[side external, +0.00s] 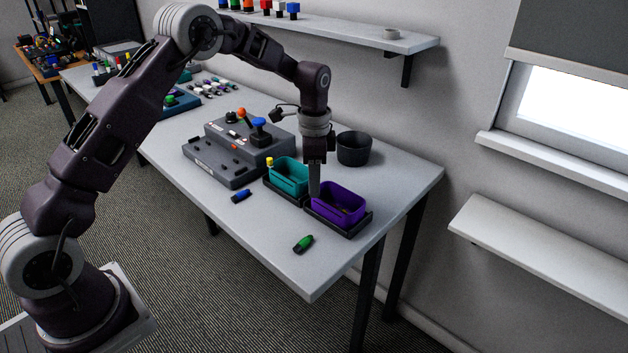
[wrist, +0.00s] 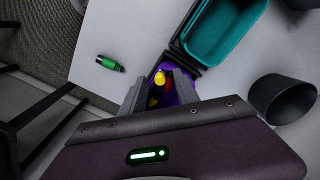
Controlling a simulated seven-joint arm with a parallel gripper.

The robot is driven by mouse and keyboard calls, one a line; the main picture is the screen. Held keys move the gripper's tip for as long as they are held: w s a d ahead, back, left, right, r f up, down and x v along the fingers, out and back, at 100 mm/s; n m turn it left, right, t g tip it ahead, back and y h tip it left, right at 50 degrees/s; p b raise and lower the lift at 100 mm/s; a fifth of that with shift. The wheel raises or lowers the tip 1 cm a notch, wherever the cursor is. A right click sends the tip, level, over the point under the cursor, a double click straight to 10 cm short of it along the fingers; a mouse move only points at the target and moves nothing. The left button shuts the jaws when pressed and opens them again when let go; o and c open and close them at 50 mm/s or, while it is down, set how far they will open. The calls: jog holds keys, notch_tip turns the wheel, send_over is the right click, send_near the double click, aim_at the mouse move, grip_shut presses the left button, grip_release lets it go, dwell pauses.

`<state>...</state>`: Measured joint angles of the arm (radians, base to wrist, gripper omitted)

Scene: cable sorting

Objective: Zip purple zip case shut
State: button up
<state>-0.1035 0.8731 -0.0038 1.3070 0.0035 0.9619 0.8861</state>
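The purple zip case (side external: 352,211) sits in a dark tray near the table's right end in the side view. Its top is open. In the wrist view, part of the purple case (wrist: 168,69) shows between my fingers, with a yellow piece (wrist: 160,77) and a red piece inside. My gripper (side external: 314,195) points down at the case's left edge in the side view. In the wrist view, my gripper (wrist: 160,92) has its fingers apart with nothing seen clamped between them. I cannot tell whether a finger touches the case. My gripper hides much of the case there, and no zip pull is distinguishable.
A teal case (side external: 290,176) in its own dark tray stands beside the purple one. A black cup (side external: 353,149) stands behind. A grey console (side external: 238,150) is farther left. A green connector (side external: 303,244) and a blue one (side external: 241,196) lie on the otherwise clear front table.

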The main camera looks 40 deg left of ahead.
jog(key=shift+f, duration=0.2)
grip_shut()
dwell(1.3)
